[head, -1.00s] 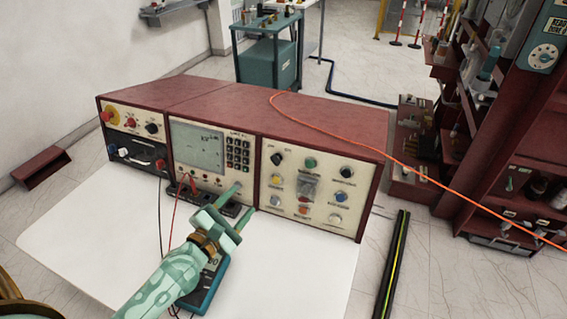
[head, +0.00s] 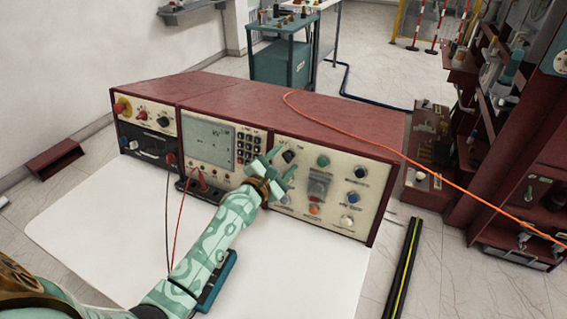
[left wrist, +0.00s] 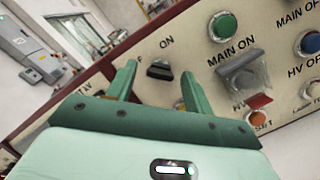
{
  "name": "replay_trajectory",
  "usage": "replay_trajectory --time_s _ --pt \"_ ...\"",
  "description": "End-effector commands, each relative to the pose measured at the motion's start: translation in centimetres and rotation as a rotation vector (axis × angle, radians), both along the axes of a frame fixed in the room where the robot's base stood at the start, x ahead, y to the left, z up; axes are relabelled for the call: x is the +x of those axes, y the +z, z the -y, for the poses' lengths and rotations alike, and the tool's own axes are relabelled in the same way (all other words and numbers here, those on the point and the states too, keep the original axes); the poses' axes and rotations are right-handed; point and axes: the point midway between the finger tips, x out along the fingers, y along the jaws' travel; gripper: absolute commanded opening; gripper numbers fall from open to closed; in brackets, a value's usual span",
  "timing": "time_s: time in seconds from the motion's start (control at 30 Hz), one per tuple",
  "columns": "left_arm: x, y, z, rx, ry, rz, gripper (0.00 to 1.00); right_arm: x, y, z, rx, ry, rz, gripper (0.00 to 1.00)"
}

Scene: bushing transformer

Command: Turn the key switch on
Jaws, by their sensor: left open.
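The key switch is a black knob (head: 289,156) at the upper left of the right-hand cream control panel, below the OFF and ON labels. In the left wrist view the key switch (left wrist: 159,70) shows between and just beyond the two green fingertips, close to the ON label. My left gripper (head: 280,167) is open and empty, its fingers pointing at the panel around the knob's place; it also shows in the left wrist view (left wrist: 158,80). I cannot tell whether a finger touches the knob. My right gripper is not in view.
A green MAIN ON button (head: 323,161) sits right of the knob, above a clear-covered switch (head: 319,185). Several other buttons fill the panel. A meter screen (head: 208,140) is to the left. A teal multimeter (head: 219,280) lies under my arm. An orange cable (head: 350,140) crosses the red console top.

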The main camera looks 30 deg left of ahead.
Motion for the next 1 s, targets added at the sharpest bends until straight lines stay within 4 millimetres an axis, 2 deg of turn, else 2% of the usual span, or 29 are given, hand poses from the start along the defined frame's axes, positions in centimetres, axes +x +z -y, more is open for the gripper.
replay_trajectory --time_s 0.23,0.27,0.4,0.43,0.77,1.0 --pt "0.1 0.0 0.0 0.000 -0.001 -0.001 0.52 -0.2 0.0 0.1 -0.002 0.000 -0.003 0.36" --pt "0.1 0.0 0.0 0.000 -0.001 -0.001 0.49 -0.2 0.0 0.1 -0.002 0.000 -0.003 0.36" --pt "0.1 0.0 0.0 0.000 -0.001 -0.001 0.10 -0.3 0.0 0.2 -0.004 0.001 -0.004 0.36" --pt "0.1 0.0 0.0 0.000 -0.001 -0.001 0.07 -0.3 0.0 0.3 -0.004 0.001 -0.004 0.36" --pt "0.1 0.1 0.0 0.031 -0.009 -0.003 0.07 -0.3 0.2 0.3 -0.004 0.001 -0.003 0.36" --pt "0.1 0.2 -0.1 0.157 -0.039 -0.010 0.07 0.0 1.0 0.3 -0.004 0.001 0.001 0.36"
